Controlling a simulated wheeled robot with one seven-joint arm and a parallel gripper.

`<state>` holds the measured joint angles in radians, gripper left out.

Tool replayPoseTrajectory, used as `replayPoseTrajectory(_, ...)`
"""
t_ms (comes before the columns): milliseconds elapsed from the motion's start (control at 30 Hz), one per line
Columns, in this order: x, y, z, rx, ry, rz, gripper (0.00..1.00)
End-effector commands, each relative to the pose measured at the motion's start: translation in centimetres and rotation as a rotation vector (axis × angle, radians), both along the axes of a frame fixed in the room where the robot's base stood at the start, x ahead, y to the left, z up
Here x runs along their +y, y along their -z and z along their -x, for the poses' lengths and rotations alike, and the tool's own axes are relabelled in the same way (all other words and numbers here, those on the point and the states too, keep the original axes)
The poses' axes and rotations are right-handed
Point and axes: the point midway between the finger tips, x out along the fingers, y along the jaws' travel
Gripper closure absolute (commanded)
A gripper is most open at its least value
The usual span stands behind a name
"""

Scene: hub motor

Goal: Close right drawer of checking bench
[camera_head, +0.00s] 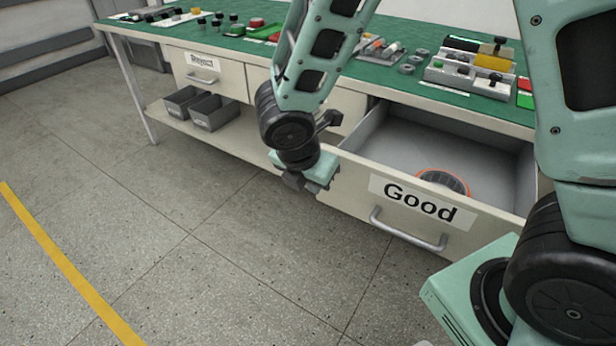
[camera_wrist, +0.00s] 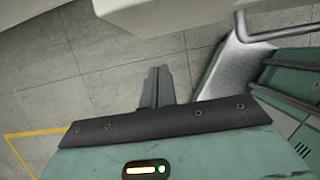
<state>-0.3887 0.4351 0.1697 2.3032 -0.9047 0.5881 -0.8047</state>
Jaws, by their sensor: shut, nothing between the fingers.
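The right drawer (camera_head: 358,186) of the checking bench, labelled "Good", is pulled out. A round part with an orange rim (camera_head: 442,182) lies inside, partly hidden by the drawer front. The drawer's bar handle (camera_head: 405,232) is on its front, and a bar handle also shows in the wrist view (camera_wrist: 241,24). My gripper (camera_head: 308,186) is shut and empty, pointing down near the left end of the drawer front, left of the label. Its closed fingers show in the wrist view (camera_wrist: 157,86). I cannot tell whether it touches the drawer.
The green bench top (camera_head: 225,46) carries switches, small parts and blocks. A left drawer labelled "Reject" (camera_head: 208,76) is closed. Grey bins (camera_head: 212,112) sit on the lower shelf. The floor in front is clear, with a yellow line (camera_head: 65,262) at left.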

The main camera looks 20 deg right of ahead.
Motion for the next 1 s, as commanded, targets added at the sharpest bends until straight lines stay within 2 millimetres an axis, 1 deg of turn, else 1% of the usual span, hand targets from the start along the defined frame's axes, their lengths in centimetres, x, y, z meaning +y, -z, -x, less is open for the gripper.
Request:
replayPoseTrajectory(33,-0.4,1.4,-0.1,0.004,0.000,0.002,1.00)
replayPoseTrajectory(100,-1.5,0.7,-0.9,0.000,0.006,0.000,1.00)
replayPoseTrajectory(300,-3.2,0.6,-2.1,0.000,0.002,0.000,1.00)
replayPoseTrajectory(433,-3.6,0.6,-2.3,0.001,0.000,0.001,1.00)
replayPoseTrajectory(833,-3.7,0.6,-2.4,0.001,0.000,0.001,1.00)
replayPoseTrajectory(1000,-4.8,0.5,-3.1,0.000,0.004,0.000,1.00)
